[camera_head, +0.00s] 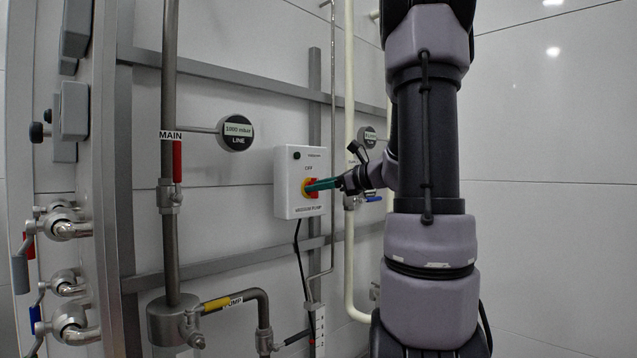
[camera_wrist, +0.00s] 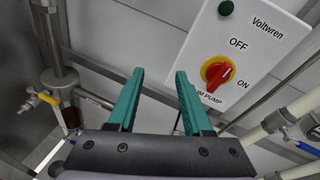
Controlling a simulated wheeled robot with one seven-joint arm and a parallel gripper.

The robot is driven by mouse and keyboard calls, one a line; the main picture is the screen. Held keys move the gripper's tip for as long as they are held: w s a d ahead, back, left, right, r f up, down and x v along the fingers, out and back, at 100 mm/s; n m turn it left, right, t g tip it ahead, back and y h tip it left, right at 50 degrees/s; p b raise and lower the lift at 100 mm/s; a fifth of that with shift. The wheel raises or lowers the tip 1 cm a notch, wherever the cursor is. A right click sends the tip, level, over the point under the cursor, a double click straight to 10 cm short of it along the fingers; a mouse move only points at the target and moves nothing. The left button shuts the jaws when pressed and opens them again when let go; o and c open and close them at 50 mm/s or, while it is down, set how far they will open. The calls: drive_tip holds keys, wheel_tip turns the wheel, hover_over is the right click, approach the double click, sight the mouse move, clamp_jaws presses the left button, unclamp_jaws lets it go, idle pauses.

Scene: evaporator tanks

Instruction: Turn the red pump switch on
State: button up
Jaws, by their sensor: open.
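The red pump switch (camera_wrist: 218,76) is a knob on a yellow round plate on the white vacuum pump box (camera_wrist: 258,57). In the wrist view its handle slants up and right, toward the OFF label; ON is printed to its lower right. My gripper (camera_wrist: 158,76) is open with green fingers and nothing between them. In this view the switch lies just right of the right finger, outside the gap. In the head view the box (camera_head: 287,200) hangs on the wall, and my gripper (camera_head: 320,185) overlaps part of the red switch (camera_head: 309,190). I cannot tell whether they touch.
A steel pipe labelled MAIN with a red-handled valve (camera_head: 177,162) stands left of the box. A round LINE gauge (camera_head: 236,133) is up and left. A black cable (camera_head: 299,260) hangs below the box.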

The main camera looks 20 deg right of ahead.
drive_tip(key=w+d+m+t+h, duration=0.25)
drive_tip(key=d+m+t, duration=0.2)
drive_tip(key=d, duration=0.45)
drive_tip(key=x, duration=1)
drive_tip(key=shift+w+m+g, duration=0.35)
drive_tip(key=shift+w+g, duration=0.1)
clamp_jaws()
